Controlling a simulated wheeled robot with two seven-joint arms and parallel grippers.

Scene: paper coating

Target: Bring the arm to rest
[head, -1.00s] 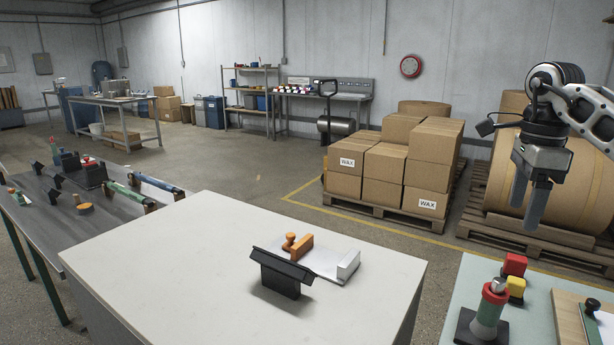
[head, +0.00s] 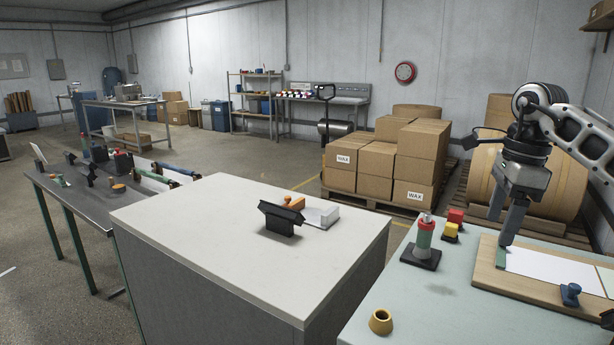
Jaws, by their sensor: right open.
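My right arm comes in from the right edge. Its gripper (head: 503,222) points down with its two fingers apart and nothing between them. It hangs over the back left part of a wooden board (head: 487,284) that carries a white sheet (head: 555,268). One fingertip overlaps a small green piece (head: 502,257) at the board's edge in the picture; I cannot tell whether they touch. My left gripper is not in view.
A white-topped bench (head: 190,225) stands left. Wax boxes (head: 360,165) stand behind.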

